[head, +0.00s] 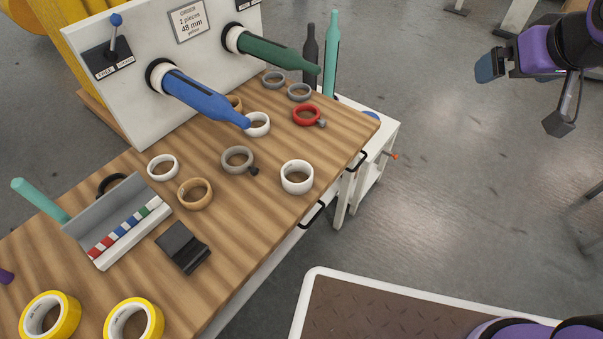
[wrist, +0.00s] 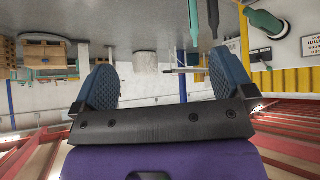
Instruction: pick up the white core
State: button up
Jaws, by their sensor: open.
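Three white rings lie on the wooden bench. The widest, a white core (head: 297,187), is near the right edge. A thinner white ring (head: 163,176) lies further left, and another white ring (head: 259,131) sits beneath the tip of the blue spindle (head: 200,97). I cannot tell from the pictures alone which one is meant. My gripper (head: 488,67) is at the upper right, over the floor and well away from the bench. In the wrist view my gripper (wrist: 165,82) has its two blue pads wide apart with nothing between them.
Grey rings (head: 237,168), tan rings (head: 195,206) and a red ring (head: 306,123) lie near the white ones. A green spindle (head: 275,52) also juts over the bench. Yellow tape rolls (head: 68,318), a grey tray (head: 105,218) and a black block (head: 182,247) are nearer.

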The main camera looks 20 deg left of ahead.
jog(key=w+a+f+n+y, duration=0.2)
jog(key=w+a+f, duration=0.3)
jog(key=a+f, duration=0.4)
jog(key=n+y, duration=0.5)
jog(key=y, duration=0.2)
send_near(289, 169)
jog(key=shift+x, duration=2.4)
jog(key=c, duration=0.6)
